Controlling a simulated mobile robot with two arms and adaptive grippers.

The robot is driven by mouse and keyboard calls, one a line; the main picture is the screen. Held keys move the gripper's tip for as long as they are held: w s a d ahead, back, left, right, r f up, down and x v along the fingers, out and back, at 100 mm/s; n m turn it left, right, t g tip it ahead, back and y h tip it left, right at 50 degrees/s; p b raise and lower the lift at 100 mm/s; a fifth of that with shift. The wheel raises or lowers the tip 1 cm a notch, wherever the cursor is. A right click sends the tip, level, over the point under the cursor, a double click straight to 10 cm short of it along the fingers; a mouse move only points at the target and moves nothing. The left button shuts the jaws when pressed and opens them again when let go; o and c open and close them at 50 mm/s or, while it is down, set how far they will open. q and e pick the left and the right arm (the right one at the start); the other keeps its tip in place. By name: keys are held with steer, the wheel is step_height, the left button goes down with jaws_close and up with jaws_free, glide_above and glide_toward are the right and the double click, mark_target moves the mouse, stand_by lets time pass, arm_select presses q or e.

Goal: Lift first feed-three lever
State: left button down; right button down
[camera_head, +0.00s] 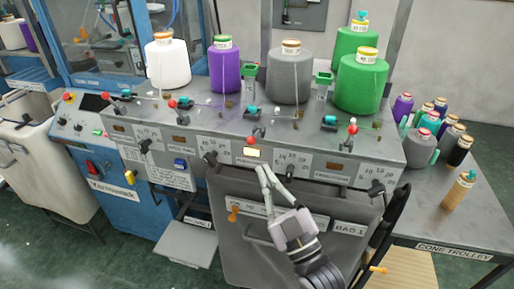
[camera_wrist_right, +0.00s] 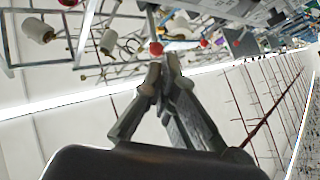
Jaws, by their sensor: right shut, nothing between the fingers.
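A row of small levers with red ball knobs runs along the grey machine panel in the head view. One red-knobbed lever (camera_head: 249,140) sits above a lit yellow display; I cannot read which feed it belongs to. My right gripper (camera_head: 264,167) is shut and empty, just below and right of that knob, its fingers pointing up at the panel. In the right wrist view my shut fingertips (camera_wrist_right: 164,60) are close to a red ball (camera_wrist_right: 155,47); I cannot tell whether they touch it. My left gripper is not in view.
Yarn cones, white (camera_head: 168,63), purple (camera_head: 225,68), grey (camera_head: 290,73) and green (camera_head: 361,82), stand on top of the machine. Black knobs (camera_head: 210,158) line the panel's front. A cone trolley (camera_head: 480,215) with several small cones stands at the right.

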mark_target(251, 144)
steer(key=p+x, duration=0.1)
steer(key=x, duration=0.3)
steer(key=shift+w+a+r+p, duration=0.15)
steer(key=shift+w+r+p, duration=0.05)
steer(key=shift+w+p, duration=0.15)
steer(key=shift+r, duration=0.1)
steer(key=shift+r, duration=0.2)
